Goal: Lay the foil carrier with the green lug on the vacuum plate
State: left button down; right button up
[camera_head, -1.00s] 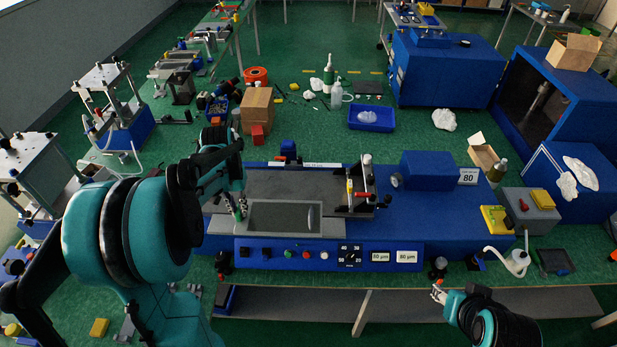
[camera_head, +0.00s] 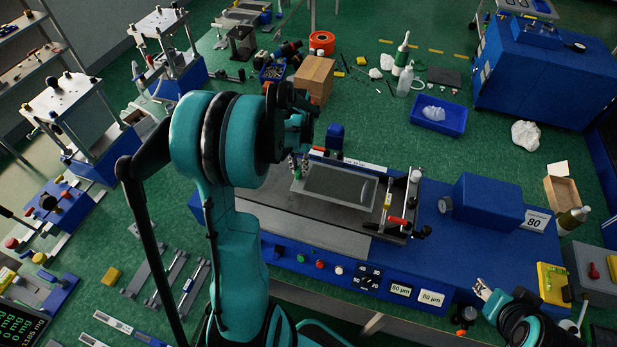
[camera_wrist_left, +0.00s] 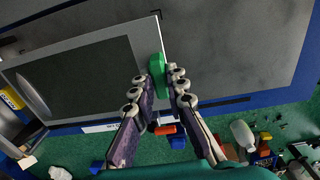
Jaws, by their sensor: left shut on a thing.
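The foil carrier (camera_head: 342,184), a light frame around a dark grey sheet, is over the back part of the dark vacuum plate (camera_head: 262,190). My left gripper (camera_head: 299,166) is shut on the carrier's green lug, at its left end. The wrist view shows the green lug (camera_wrist_left: 157,72) between the fingertips (camera_wrist_left: 161,77) and the carrier frame (camera_wrist_left: 145,33) beside it, with bare plate (camera_wrist_left: 240,45) on the other side. Whether the carrier touches the plate or hovers I cannot tell. My right gripper (camera_head: 482,289) is at the lower right, too small to read.
A cross-bar unit with red and yellow handles (camera_head: 397,213) stands at the plate's right end, close to the carrier. A blue housing (camera_head: 483,207) is beyond it. Knobs and buttons line the blue front panel (camera_head: 340,269). A cardboard box (camera_head: 314,77) stands behind.

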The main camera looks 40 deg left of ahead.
pick_arm(q)
jog(key=shift+w+f, duration=0.2)
jog(key=shift+f, duration=0.65)
notch_tip(320, 180, down, 2)
jog(key=shift+s+f, duration=0.15)
jog(key=shift+f+b, duration=0.3)
jog(key=shift+f, duration=0.05)
jog(key=shift+f, duration=0.2)
jog(key=c, duration=1.5)
grip_release()
jog(key=shift+c, duration=0.2)
